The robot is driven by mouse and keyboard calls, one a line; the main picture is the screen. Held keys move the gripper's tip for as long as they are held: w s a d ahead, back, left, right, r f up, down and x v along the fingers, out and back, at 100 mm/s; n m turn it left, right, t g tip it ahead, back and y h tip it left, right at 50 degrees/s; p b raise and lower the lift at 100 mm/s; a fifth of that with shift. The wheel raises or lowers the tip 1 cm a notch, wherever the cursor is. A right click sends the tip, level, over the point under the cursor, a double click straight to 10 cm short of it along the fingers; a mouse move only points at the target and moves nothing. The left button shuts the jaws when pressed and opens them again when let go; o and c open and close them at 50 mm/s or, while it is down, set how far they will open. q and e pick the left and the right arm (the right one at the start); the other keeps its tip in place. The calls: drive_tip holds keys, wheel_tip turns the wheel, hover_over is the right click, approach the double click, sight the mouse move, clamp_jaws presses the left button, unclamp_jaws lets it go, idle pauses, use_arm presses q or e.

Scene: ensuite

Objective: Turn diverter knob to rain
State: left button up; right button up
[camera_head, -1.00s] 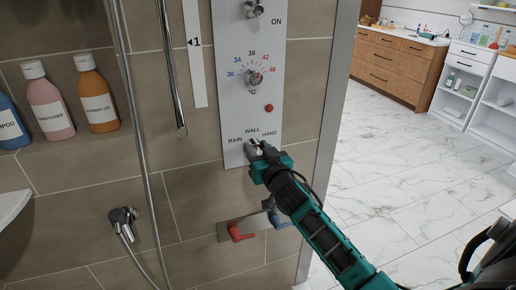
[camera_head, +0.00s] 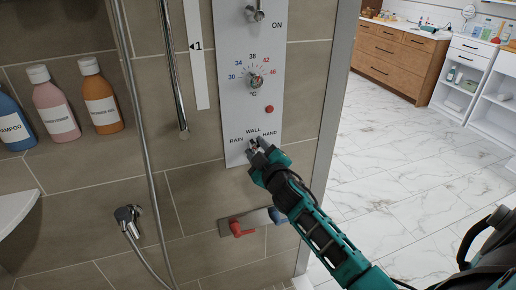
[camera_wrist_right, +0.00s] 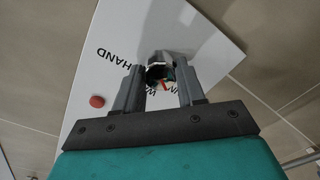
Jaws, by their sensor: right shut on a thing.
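The diverter knob sits low on the white shower panel (camera_head: 235,110), among the labels RAIN, WALL and HAND. In the head view my right gripper (camera_head: 257,147) covers most of it. In the right wrist view the dark and chrome knob (camera_wrist_right: 158,72) is between the two fingers of my right gripper (camera_wrist_right: 160,88), which is shut on it. A small red mark shows there, but I cannot tell which label the knob points at. My left gripper is not in view.
Above are a temperature knob (camera_head: 256,81), a red button (camera_head: 269,109) and an upper knob (camera_head: 254,14). Below is a plate with a red lever (camera_head: 241,229). A hose (camera_head: 150,190) hangs left. Bottles (camera_head: 103,97) stand in a niche. Open marble floor (camera_head: 400,150) lies right.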

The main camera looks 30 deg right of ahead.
drive_tip(key=shift+n, duration=0.5)
drive_tip(key=o, duration=1.1)
drive_tip(key=shift+c, duration=0.2)
drive_tip(key=v, duration=1.3)
drive_tip(key=s+a+f+m+g+y, duration=0.2)
drive_tip(key=s+a+f, duration=0.4)
drive_tip(key=f, duration=0.3)
drive_tip(key=s+a+f+m+g+y, duration=0.2)
drive_tip(key=s+a+f+g+y, duration=0.1)
drive_tip(key=s+a+f, duration=0.4)
wheel_tip(320, 180, down, 3)
drive_tip(key=shift+a+r+m+g+y, duration=0.2)
drive_tip(key=shift+a+m+g+y, duration=0.2)
drive_tip(key=shift+a+g, duration=0.4)
